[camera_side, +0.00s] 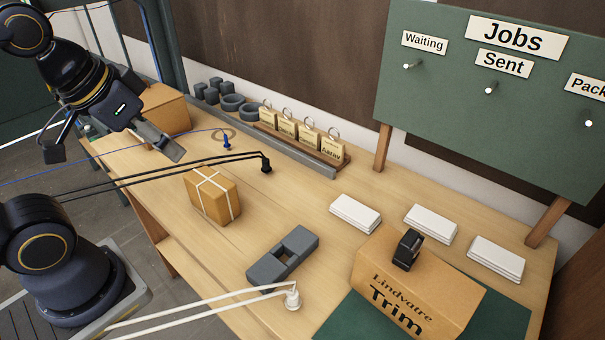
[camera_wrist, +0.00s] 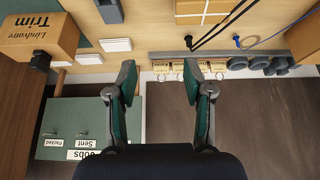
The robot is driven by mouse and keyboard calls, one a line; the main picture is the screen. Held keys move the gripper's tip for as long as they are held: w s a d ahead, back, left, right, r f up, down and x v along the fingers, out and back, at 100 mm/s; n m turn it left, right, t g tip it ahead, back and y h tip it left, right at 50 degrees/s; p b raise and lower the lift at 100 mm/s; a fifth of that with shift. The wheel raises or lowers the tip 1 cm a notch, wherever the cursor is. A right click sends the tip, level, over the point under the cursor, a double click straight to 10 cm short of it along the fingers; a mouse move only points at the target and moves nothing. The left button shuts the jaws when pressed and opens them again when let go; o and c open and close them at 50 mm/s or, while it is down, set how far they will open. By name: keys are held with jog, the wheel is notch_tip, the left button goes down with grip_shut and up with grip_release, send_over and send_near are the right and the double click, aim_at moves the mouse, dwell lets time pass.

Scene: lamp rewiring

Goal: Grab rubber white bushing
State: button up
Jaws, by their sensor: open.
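The white bushing (camera_side: 293,299) sits at the end of a pair of white cables (camera_side: 200,308) near the front edge of the bench, in the side view. It looks upright, just in front of a grey notched block (camera_side: 283,259). My gripper (camera_side: 110,150) is raised at the upper left of the side view, far from the white bushing. Its fingers are spread and empty. In the wrist view, my gripper (camera_wrist: 158,70) also shows open, with nothing between the fingers. The white bushing does not show in the wrist view.
A black bushing (camera_side: 266,164) ends the black cables, and a blue one (camera_side: 227,143) ends a blue cable. A tied parcel (camera_side: 212,195) stands between the black and white cables. A Lindvatre Trim box (camera_side: 446,284) and white stacks (camera_side: 430,224) lie right. A tag rack (camera_side: 335,164) lines the back.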

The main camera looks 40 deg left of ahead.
jog(key=m+g, duration=0.6)
jog(key=m, duration=0.1)
send_over(292, 294)
notch_tip(292, 294, down, 11)
jog(key=f, duration=1)
jog(key=shift+w+f, duration=0.2)
jog(key=shift+f, duration=0.15)
jog(key=f, duration=0.5)
jog(key=shift+s+f, duration=0.2)
jog(key=shift+f, duration=0.15)
jog(key=c, duration=0.8)
